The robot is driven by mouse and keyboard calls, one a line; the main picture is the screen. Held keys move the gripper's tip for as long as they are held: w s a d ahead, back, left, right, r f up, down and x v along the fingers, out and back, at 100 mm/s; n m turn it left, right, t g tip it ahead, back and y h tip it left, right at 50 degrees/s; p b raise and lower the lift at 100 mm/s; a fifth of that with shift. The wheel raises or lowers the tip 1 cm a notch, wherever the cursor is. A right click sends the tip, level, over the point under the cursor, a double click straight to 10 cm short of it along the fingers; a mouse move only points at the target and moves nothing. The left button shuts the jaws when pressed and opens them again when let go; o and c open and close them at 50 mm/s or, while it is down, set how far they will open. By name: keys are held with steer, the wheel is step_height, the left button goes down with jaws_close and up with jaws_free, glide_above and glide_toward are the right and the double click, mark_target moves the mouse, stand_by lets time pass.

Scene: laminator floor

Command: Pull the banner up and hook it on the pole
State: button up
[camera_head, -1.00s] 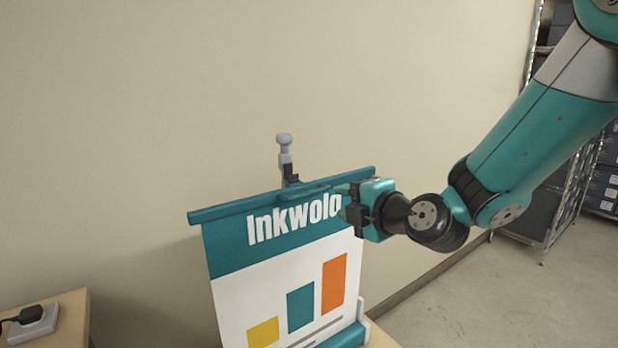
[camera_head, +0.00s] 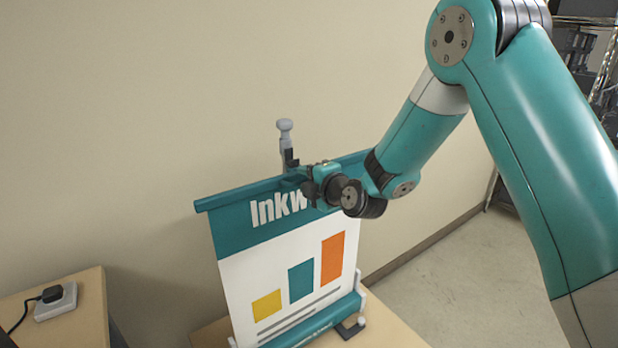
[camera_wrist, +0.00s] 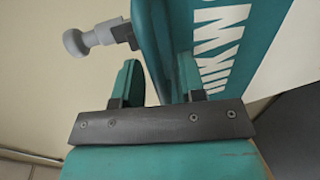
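The banner (camera_head: 292,262) is white and teal with coloured bars and stands unrolled above its base (camera_head: 318,330). Its teal top bar (camera_head: 235,199) tilts up to the right. The grey pole's knobbed top (camera_head: 285,128) with a black hook (camera_head: 291,158) rises just behind the bar's middle; whether the bar sits in the hook is hidden. My gripper (camera_head: 303,178) is at the bar's middle, covering part of the lettering. In the wrist view, my gripper's fingers (camera_wrist: 160,80) stand apart on either side of the bar (camera_wrist: 152,40), with a gap showing beside it. The pole knob (camera_wrist: 78,42) is at upper left.
A wooden table (camera_head: 88,305) at lower left holds a white socket block with a black plug (camera_head: 55,300). The banner base stands on another wooden surface (camera_head: 395,335). A wall is close behind the pole. Open floor (camera_head: 445,275) lies to the right.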

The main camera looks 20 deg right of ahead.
jaws_close()
steer(key=shift+r+b, duration=0.6)
steer(key=shift+r, duration=0.6)
jaws_free()
steer(key=b+v, duration=0.8)
steer(key=v, duration=0.9)
steer(key=shift+s+b, duration=0.2)
steer(key=shift+b, duration=0.15)
steer(key=shift+d+f, duration=0.1)
